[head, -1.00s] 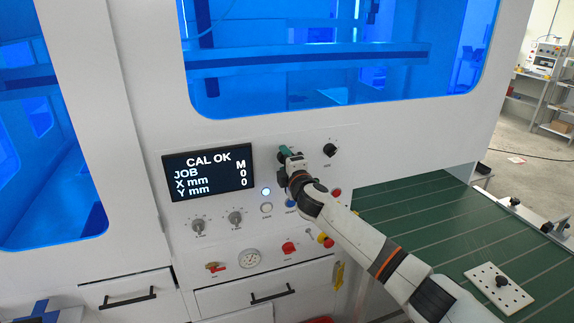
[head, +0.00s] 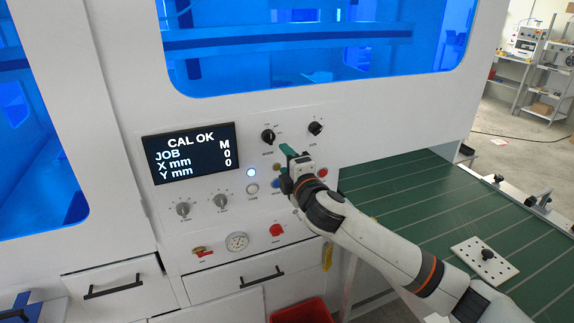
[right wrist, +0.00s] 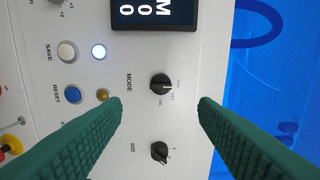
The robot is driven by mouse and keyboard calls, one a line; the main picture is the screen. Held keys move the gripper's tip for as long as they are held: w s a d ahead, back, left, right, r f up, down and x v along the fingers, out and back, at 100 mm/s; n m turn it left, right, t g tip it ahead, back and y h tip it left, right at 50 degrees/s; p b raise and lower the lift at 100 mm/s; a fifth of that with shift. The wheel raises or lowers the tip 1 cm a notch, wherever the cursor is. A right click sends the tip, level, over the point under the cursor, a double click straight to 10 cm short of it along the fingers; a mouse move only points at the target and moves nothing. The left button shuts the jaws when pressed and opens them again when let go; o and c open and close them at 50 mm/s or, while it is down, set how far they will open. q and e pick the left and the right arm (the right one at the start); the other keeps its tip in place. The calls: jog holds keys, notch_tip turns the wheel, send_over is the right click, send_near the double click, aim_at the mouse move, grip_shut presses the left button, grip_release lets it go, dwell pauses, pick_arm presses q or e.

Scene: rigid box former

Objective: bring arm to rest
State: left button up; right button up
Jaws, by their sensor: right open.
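My right gripper (head: 287,166) is in front of the control panel, below the MODE knob (head: 268,136) and the SIZE knob (head: 316,128). Its teal fingers are apart with nothing between them. In the right wrist view the open gripper (right wrist: 159,103) faces the panel, with the MODE knob (right wrist: 160,84) and the SIZE knob (right wrist: 159,152) seen between and beyond the fingers; they look clear of both. The display (head: 188,153) reads CAL OK, JOB M, X mm 0, Y mm 0. My left gripper is not in view.
A lit white button (head: 251,173), SAVE button (head: 252,189) and blue RESET button (right wrist: 72,88) are beside the gripper. A red knob (head: 276,230) and gauge (head: 237,241) are below. The green conveyor (head: 400,190) bears a white perforated plate (head: 470,256) at right.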

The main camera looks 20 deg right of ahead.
jog(key=shift+f, duration=0.1)
dwell(0.3)
